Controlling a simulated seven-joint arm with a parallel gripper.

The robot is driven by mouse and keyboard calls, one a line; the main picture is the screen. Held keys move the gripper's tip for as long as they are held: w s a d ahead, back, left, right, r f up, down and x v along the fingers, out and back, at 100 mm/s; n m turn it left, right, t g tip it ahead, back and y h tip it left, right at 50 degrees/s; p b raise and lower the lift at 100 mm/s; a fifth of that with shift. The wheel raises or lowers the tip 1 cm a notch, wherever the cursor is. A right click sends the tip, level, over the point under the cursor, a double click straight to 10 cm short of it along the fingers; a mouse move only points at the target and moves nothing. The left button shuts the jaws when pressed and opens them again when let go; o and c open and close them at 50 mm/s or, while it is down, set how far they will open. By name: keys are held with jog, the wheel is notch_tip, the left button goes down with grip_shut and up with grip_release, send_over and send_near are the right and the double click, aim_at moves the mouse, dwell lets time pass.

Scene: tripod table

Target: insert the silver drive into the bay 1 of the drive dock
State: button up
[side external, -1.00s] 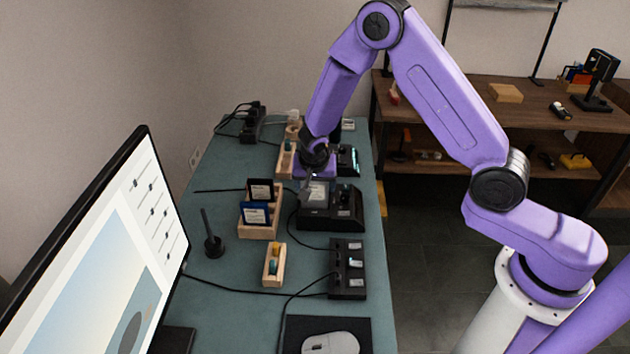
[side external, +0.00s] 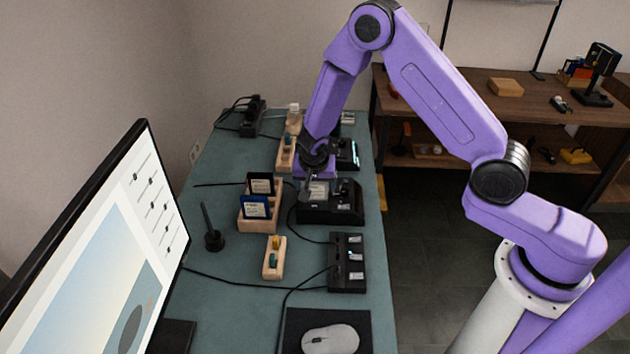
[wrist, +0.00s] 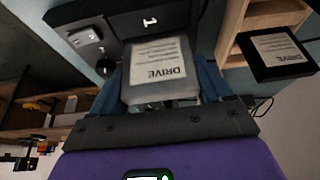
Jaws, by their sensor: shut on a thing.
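The silver drive (wrist: 158,72) has a pale label reading DRIVE and sits between the two fingers of my gripper (wrist: 163,88), which is shut on it. In the wrist view the drive is right beside the black dock's face marked "1" (wrist: 150,20). In the side view my gripper (side external: 308,190) is over the left part of the black drive dock (side external: 345,214), with the silver drive (side external: 318,187) standing upright at the dock's left bay. Whether its lower end is inside the bay, and how deep, I cannot tell. The bay opening is hidden.
A wooden rack (side external: 258,224) left of the dock holds a blue drive (side external: 254,207) and a black drive (side external: 262,184). A small wooden holder (side external: 274,259), a black hub (side external: 347,263) and cables lie nearer. A dark stand (side external: 212,238) and a monitor (side external: 100,240) are at left.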

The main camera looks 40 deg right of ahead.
jog(key=shift+f, duration=0.35)
jog(key=o, duration=1.1)
jog(key=v, duration=1.7)
jog(key=shift+s+r, duration=0.1)
jog(key=shift+r, duration=0.1)
jog(key=s+d+r+n+g+y, duration=0.1)
jog(key=s+n, duration=0.6)
jog(key=s, duration=0.3)
jog(key=s+d+r+n+g+y, duration=0.1)
jog(key=s+d+r+n, duration=0.1)
jog(key=s+n, duration=0.5)
jog(key=s+d+r+n+g+y, duration=0.1)
jog(key=s+r+n, duration=0.1)
jog(key=s+n, duration=0.5)
jog(key=shift+s+d+n+y, duration=0.15)
jog(key=shift+s+d, duration=0.05)
jog(key=shift+s, duration=1.45)
jog(key=shift+s+d+n+y, duration=0.15)
jog(key=shift+s, duration=1.5)
